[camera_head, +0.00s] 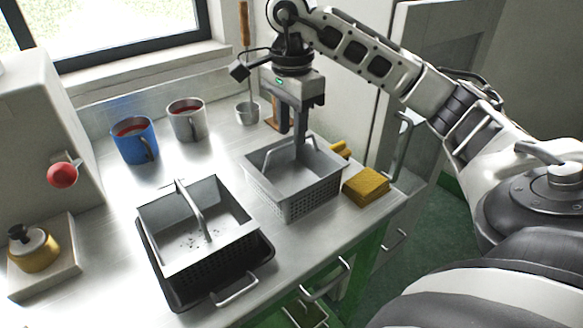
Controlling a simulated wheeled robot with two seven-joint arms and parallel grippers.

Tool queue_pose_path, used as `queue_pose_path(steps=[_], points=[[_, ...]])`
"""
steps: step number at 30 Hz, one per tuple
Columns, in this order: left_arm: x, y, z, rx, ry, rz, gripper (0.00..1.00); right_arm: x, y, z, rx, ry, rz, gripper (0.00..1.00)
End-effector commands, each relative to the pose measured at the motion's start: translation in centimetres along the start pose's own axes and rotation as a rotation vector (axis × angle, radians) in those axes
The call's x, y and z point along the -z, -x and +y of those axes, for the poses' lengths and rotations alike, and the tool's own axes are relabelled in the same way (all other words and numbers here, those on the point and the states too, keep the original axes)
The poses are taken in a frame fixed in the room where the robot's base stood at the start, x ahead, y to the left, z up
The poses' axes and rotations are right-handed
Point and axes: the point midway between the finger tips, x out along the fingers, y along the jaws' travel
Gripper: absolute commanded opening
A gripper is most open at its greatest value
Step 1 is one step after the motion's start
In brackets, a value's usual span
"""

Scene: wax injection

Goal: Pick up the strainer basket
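Two grey baskets with perforated sides and raised handles stand on the metal table; I cannot tell which one the task means. The right basket (291,200) is under my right gripper (293,138). That gripper points down, its fingers at the basket's handle and over its inside. A small gap shows between the fingers, but I cannot tell whether they are shut on the handle. The left basket (205,251) sits in a black tray (180,290) with a metal side handle, and dark specks lie on its floor. My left gripper is not in view.
A yellow sponge-like block (366,187) lies right of the right basket, near the table edge. A blue mug (133,144), a grey mug (186,121) and a small metal cup (247,112) stand behind. A machine with a red knob (62,175) is at left.

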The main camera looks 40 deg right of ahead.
Motion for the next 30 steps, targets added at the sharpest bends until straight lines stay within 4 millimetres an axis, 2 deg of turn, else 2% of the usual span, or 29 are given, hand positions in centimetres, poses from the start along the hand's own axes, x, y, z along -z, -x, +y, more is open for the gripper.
queue_pose_path(steps=[5, 15, 23, 27, 30], points=[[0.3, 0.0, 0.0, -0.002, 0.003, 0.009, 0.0, 0.0, -1.1, 0.0, -0.001, 0.0, 0.001, 0.33], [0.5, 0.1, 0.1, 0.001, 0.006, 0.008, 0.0, 0.1, -5.5, 0.0, -0.001, -0.001, 0.001, 0.33], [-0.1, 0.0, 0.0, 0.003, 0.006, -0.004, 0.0, 0.1, -5.8, 0.0, 0.001, 0.0, 0.001, 0.33], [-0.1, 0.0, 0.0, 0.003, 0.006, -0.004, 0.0, 0.1, -5.8, 0.0, 0.001, 0.0, 0.001, 0.0], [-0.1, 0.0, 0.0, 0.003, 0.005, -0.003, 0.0, 0.1, -5.8, 0.0, 0.001, 0.0, 0.001, 0.0]])
